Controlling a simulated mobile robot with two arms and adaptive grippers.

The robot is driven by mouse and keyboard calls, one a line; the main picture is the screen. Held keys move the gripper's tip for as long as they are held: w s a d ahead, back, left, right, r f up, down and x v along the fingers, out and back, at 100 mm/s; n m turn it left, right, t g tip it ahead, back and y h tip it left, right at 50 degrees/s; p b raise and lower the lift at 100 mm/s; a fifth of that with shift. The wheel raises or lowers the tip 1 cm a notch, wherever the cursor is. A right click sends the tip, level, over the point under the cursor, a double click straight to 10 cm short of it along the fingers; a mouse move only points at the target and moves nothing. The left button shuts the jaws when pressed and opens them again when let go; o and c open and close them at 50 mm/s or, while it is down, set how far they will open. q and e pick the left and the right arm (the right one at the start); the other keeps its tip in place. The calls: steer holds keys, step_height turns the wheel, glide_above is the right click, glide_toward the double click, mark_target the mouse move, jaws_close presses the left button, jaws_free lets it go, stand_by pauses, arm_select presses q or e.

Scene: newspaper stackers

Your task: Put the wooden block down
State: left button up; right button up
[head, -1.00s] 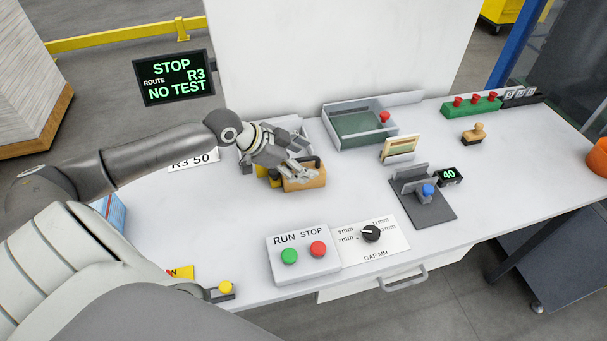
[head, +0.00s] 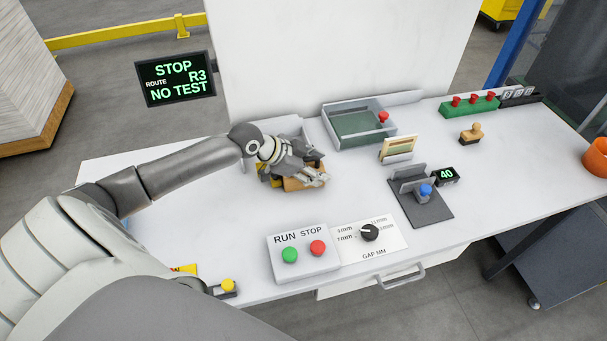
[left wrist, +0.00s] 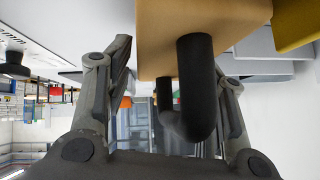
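The wooden block (head: 305,184) is tan with a black handle and appears to rest on the white table, partly hidden by my gripper. In the left wrist view, the wooden block (left wrist: 180,30) is at the top, with its black U-shaped handle (left wrist: 195,90) between my fingers. My left gripper (head: 312,175) is over the block in the head view. The left gripper (left wrist: 175,85) looks open in the wrist view, its fingers on either side of the handle, with a visible gap at the left finger. My right gripper is not in view.
A yellow object (left wrist: 295,22) is close beside the block. A grey tray (head: 347,140) stands behind to the right. A card stand (head: 397,150), a dark fixture (head: 420,205) and the RUN/STOP panel (head: 302,262) are nearby. The table between block and panel is clear.

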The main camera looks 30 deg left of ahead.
arm_select(q)
jaws_close()
steer(key=shift+r, duration=0.15)
